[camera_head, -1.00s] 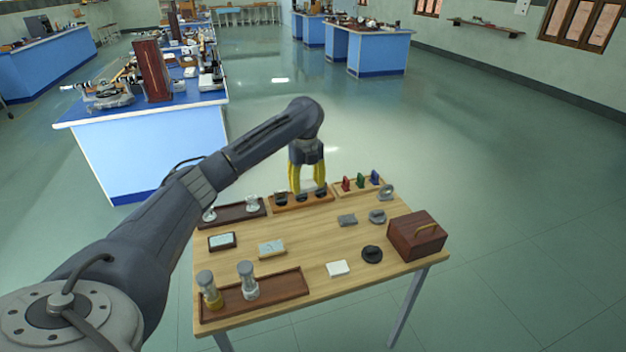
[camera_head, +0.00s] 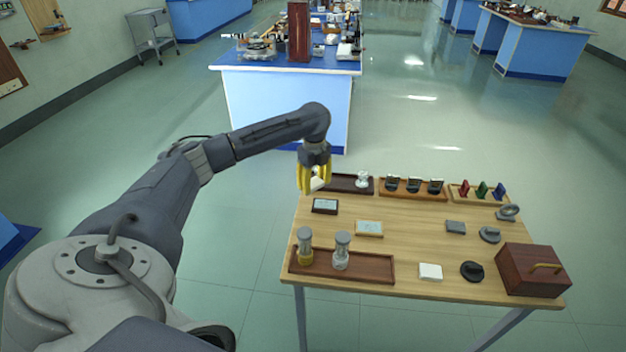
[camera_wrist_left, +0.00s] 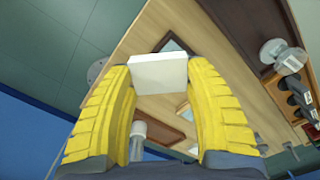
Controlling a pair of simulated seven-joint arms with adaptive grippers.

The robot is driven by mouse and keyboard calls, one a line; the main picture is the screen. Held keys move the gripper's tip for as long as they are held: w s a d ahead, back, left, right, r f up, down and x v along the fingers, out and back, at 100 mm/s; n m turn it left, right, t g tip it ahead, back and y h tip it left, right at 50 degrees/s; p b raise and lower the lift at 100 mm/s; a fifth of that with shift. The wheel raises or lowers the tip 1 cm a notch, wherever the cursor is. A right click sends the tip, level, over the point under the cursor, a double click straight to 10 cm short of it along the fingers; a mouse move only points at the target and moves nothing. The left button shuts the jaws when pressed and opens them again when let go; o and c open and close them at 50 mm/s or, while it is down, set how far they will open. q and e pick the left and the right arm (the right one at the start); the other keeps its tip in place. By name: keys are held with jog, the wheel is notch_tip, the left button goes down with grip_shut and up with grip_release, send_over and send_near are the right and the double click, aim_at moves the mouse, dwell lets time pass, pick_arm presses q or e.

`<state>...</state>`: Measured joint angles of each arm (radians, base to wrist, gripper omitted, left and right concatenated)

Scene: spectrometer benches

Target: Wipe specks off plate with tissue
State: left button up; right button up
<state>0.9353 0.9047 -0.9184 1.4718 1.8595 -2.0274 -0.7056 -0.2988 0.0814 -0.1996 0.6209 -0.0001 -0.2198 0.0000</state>
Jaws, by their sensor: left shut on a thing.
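My left gripper (camera_head: 315,188) is shut on a small white block (camera_wrist_left: 158,72), which spans its yellow fingertips in the left wrist view. The block partly shows between the fingers in the head view. The gripper is above the table's far left corner. A dark-framed plate (camera_head: 325,206) lies just in front of it on the table, and a light plate with a wooden edge (camera_head: 369,228) lies nearer the middle. A flat white pad (camera_head: 430,271) lies at the front. I cannot tell which white thing is the tissue. Specks are too small to see. My right gripper is out of view.
A brown tray (camera_head: 372,269) holds two jars at the front left. At the back are a dark tray (camera_head: 345,183), a rack of black items (camera_head: 412,187) and a rack of coloured pieces (camera_head: 480,192). A wooden box (camera_head: 533,270) fills the front right corner.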

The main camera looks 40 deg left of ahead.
aim_at(315, 204)
pick_arm(q)
jog(key=shift+n, duration=0.3)
jog(key=shift+d+f, duration=0.2)
jog(key=shift+f, duration=3.8)
jog(key=shift+w+d, duration=0.55)
jog(key=shift+d, duration=0.15)
jog(key=shift+w+d, duration=0.45)
jog(key=shift+d, duration=0.35)
jog(key=shift+w+d, duration=0.5)
jog(key=shift+d, duration=0.35)
jog(key=shift+w+d, duration=0.45)
jog(key=shift+d, duration=0.35)
jog(key=shift+s+a, duration=0.1)
jog(key=shift+a, duration=0.1)
jog(key=shift+s+a, duration=0.55)
jog(key=shift+a, duration=0.4)
jog(key=shift+s+a, duration=0.6)
jog(key=shift+a, duration=0.4)
jog(key=shift+s+a, duration=0.55)
jog(key=shift+a, duration=0.4)
jog(key=shift+a+r, duration=0.1)
jog(key=shift+a, duration=0.1)
jog(key=shift+s+r, duration=0.1)
jog(key=shift+r, duration=3.85)
